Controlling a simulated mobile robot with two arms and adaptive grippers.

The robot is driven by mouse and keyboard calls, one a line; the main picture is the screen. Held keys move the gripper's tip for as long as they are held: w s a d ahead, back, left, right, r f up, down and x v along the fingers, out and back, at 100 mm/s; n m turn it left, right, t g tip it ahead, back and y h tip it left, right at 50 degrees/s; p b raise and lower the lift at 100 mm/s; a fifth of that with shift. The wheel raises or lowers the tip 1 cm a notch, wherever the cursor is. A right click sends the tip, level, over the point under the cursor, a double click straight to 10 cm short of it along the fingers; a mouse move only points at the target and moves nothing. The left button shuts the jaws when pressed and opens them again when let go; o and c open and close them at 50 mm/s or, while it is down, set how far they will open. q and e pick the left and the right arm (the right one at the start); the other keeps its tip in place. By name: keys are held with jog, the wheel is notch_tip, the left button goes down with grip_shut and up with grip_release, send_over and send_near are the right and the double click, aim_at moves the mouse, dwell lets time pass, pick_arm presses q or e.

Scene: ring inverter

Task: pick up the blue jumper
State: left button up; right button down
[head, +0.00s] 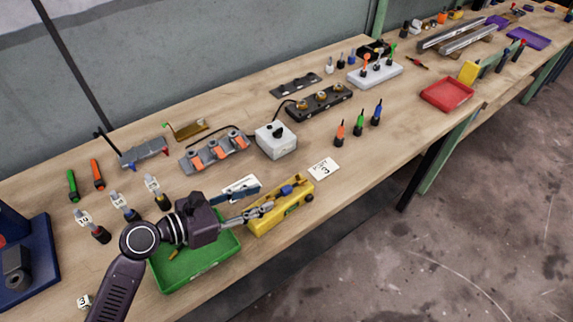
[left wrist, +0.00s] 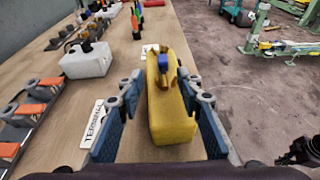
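The blue jumper (head: 286,190) sits on top of a yellow block (head: 281,213) near the table's front edge. In the left wrist view the blue jumper (left wrist: 163,64) is at the far part of the yellow block (left wrist: 172,120), beside brownish metal parts. My left gripper (head: 258,204) is open, with nothing between its fingertips that I can see it gripping. In the left wrist view its fingers (left wrist: 160,88) stand on either side of the yellow block, with the jumper ahead between them.
A green tray (head: 222,258) lies under my left arm. A "TERMINAL" card (left wrist: 93,124) lies left of the block. The floor drops away at the front edge.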

aim_at(284, 189)
pick_arm(q)
jog(key=shift+w, duration=0.7)
jog(key=shift+d+r, duration=0.15)
jog(key=shift+d, duration=0.15)
jog(key=shift+s+d+r+p, duration=0.1)
jog(key=shift+s+d+p, duration=0.15)
jog(key=shift+d, duration=0.4)
jog(key=shift+s+d+r+p, duration=0.1)
jog(key=shift+d+p, duration=0.2)
jog(key=shift+d, duration=0.3)
jog(key=x, duration=0.4)
jog(key=shift+w+a+f+p, duration=0.1)
jog(key=shift+w+f+p, duration=0.25)
jog(key=shift+w, duration=0.2)
jog(key=shift+s+r, duration=0.1)
jog(key=shift+s, duration=0.1)
jog(key=shift+w, duration=0.1)
jog(key=c, duration=0.6)
grip_shut()
pick_arm(e)
jog(key=shift+s+r, duration=0.35)
jog(key=shift+r, duration=0.45)
